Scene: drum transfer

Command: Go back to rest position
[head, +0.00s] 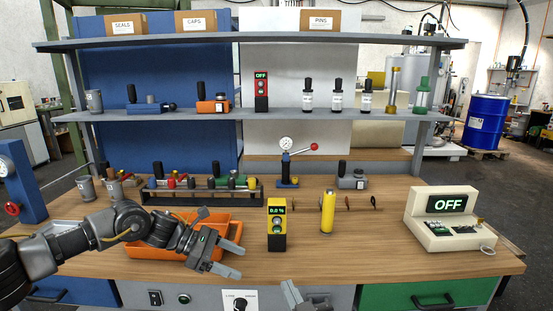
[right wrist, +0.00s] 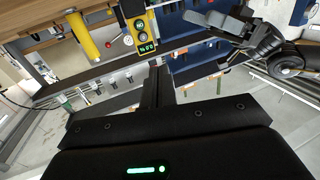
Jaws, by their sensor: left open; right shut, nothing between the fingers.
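My left gripper (head: 238,261) reaches in from the left over the front of the wooden bench. Its two fingers are spread and empty, just right of and in front of the orange tray (head: 140,252). It also shows at the upper right of the right wrist view (right wrist: 212,24). My right gripper (head: 291,287) is only partly visible at the bottom middle of the head view, in front of the bench edge. In the right wrist view its black fingers (right wrist: 158,82) are together with nothing held.
On the bench (head: 380,255) stand a yellow meter (head: 277,228) reading 0.0 %, a yellow cylinder (head: 327,212), and a cream box (head: 450,219) showing OFF. A rack (head: 200,196) of fittings sits behind the tray. Shelves rise behind. A blue drum (head: 487,122) stands at the far right.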

